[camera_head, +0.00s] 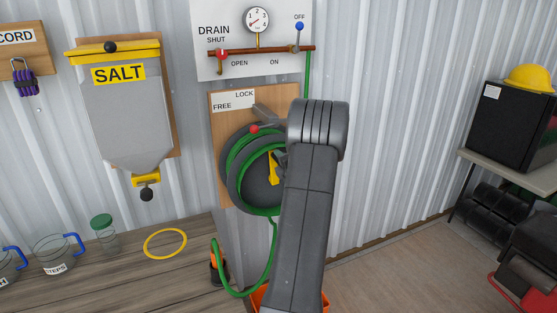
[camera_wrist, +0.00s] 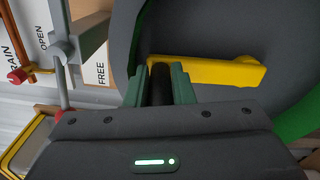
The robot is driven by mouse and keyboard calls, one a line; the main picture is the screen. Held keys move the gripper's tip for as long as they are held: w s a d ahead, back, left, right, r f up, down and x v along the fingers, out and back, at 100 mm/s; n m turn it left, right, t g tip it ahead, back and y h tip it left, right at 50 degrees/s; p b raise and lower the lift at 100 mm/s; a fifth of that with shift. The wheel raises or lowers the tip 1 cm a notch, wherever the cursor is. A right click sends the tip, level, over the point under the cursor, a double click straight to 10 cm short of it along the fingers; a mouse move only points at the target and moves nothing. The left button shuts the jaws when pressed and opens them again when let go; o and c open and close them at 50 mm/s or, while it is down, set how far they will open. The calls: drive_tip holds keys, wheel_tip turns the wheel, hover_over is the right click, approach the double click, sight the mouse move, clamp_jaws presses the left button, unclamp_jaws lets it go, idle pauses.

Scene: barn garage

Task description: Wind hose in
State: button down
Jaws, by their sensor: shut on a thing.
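The dark hose reel (camera_head: 236,175) is on a wooden board on the wall, with green hose (camera_head: 250,150) coiled on it. A loop of hose hangs below, rising to an orange-and-black end piece (camera_head: 214,262) by the bench corner. The yellow crank (camera_head: 273,168) is on the reel's face and shows in the wrist view (camera_wrist: 215,70). My gripper (camera_wrist: 160,85) is shut on the crank's black handle (camera_wrist: 160,88). My arm hides the reel's right side in the head view. A red-knobbed lever (camera_head: 254,128) is below the LOCK/FREE sign (camera_head: 234,100); its setting is unclear.
The drain panel (camera_head: 255,75) with gauge and levers is above. The salt hopper (camera_head: 122,110) hangs left. The wooden bench (camera_head: 120,285) holds jars and a yellow ring (camera_head: 165,243). Something orange (camera_head: 258,298) is partly hidden below the reel.

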drive_tip(key=shift+d+f, duration=0.1)
drive_tip(key=shift+f, duration=0.15)
drive_tip(key=c, duration=1.3)
unclamp_jaws()
drive_tip(key=shift+d, duration=0.15)
drive_tip(key=shift+o, duration=0.2)
drive_tip(key=shift+r, duration=0.1)
drive_tip(key=b+v, duration=0.3)
drive_tip(key=v, duration=1)
drive_tip(key=shift+s, duration=0.4)
